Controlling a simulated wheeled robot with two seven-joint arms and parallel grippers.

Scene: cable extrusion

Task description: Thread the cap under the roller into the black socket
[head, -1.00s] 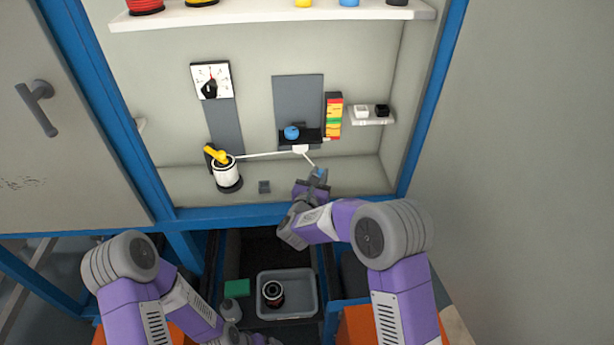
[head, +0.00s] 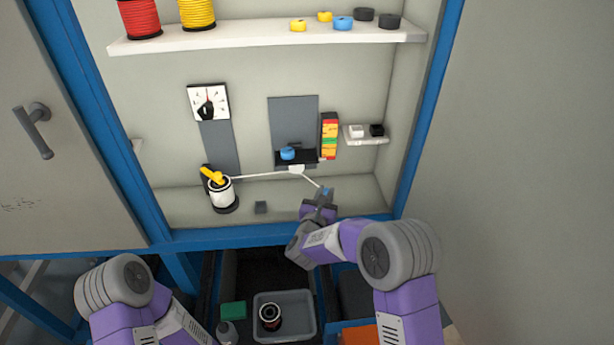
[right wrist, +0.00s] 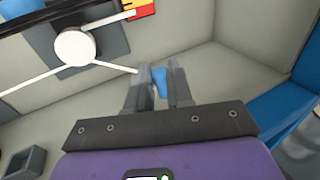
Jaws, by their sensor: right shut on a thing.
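The blue cap (head: 327,192) is at the end of a white cable, between the fingers of my right gripper (head: 322,200). The gripper is shut on it, and the blue cap (right wrist: 160,81) also shows between the fingers in the right wrist view. The white roller (head: 296,169) is up and left of the gripper, and the cable runs past it from the white spool (head: 222,193). The roller (right wrist: 75,45) is large in the wrist view. A small dark square socket (head: 261,207) stands on the cabinet floor left of the gripper. My left gripper is out of view.
A yellow crank (head: 212,176) tops the spool. A blue wheel (head: 287,153) sits on the black bracket above the roller. A small white shelf (head: 366,140) is at right. The blue cabinet frame (head: 270,234) edges the front. A grey bin (head: 308,318) is below.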

